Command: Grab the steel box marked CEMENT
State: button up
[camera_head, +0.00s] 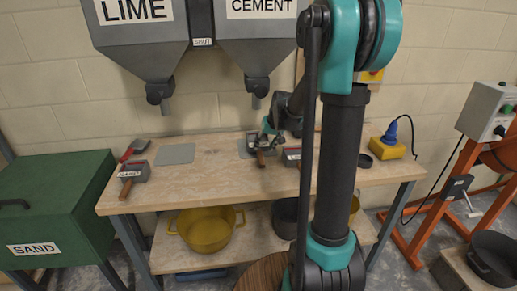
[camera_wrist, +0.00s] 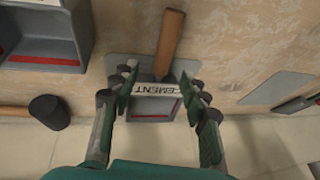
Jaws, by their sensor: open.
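The steel box marked CEMENT (camera_wrist: 158,107) is a small grey scoop-like box with a white label, a red stripe and a wooden handle (camera_wrist: 169,42). In the wrist view it sits between the fingers of my gripper (camera_wrist: 160,88), its label reading upside down. One finger is on each side of it, and I cannot tell whether either touches. My gripper is open. In the head view my gripper (camera_head: 262,140) is low over the bench at a grey pad, partly hiding the box; its wooden handle (camera_head: 261,158) points toward the front.
On the wooden bench (camera_head: 215,170), another steel box (camera_head: 292,158) stands close to the right of my gripper, and a handled box (camera_head: 138,172) lies at the left. A bare grey pad (camera_head: 175,154) lies between. Hoppers (camera_head: 262,45) hang above; a yellow pot (camera_head: 205,230) sits below.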

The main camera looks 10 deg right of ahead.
aim_at(261, 152)
jog(key=shift+x, duration=2.65)
jog(key=shift+w+a+r, duration=0.1)
jog(key=shift+w+a, duration=0.05)
jog(key=shift+c, duration=0.3)
grip_shut()
